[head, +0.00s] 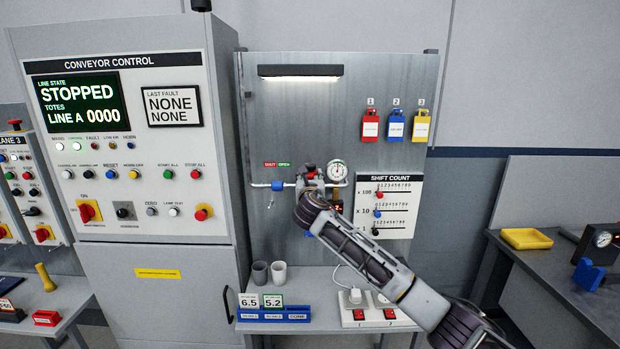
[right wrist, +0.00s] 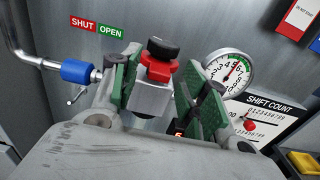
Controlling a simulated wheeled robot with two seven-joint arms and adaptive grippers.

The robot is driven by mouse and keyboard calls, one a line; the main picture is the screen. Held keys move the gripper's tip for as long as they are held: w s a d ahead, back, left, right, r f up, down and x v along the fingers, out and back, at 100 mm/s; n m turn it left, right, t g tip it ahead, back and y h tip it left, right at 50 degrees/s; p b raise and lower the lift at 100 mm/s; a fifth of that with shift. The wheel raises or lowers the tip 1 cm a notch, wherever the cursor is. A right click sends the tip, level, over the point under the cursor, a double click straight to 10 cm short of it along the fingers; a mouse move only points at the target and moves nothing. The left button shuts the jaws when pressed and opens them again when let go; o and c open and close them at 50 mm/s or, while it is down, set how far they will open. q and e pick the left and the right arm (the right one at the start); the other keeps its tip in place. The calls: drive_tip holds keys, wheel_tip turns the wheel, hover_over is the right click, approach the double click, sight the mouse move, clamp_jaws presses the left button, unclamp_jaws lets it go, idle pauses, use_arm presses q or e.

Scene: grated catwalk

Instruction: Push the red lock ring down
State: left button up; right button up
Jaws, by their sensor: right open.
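The red lock ring (right wrist: 161,70) shows in the right wrist view, under a black knob (right wrist: 163,47) and above a square metal valve body (right wrist: 152,99). My right gripper (right wrist: 150,85) is open, its green-padded fingers on either side of the valve body and ring. I cannot tell whether the pads touch them. In the head view my right gripper (head: 312,182) covers most of the valve on the panel. My left gripper is not in view.
A round gauge (right wrist: 229,72) sits right of the right finger. A pipe with a blue sleeve (right wrist: 77,72) lies to the left. The shift count board (head: 388,205) is close on the right. Two cups (head: 278,272) and a power strip (head: 375,316) stand below.

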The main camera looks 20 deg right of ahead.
drive_tip(key=shift+w+d, duration=0.1)
drive_tip(key=shift+w, duration=0.3)
clamp_jaws()
drive_tip(key=shift+f+p, duration=0.5)
drive_tip(key=shift+f, duration=0.5)
unclamp_jaws()
drive_tip(key=shift+s, duration=0.1)
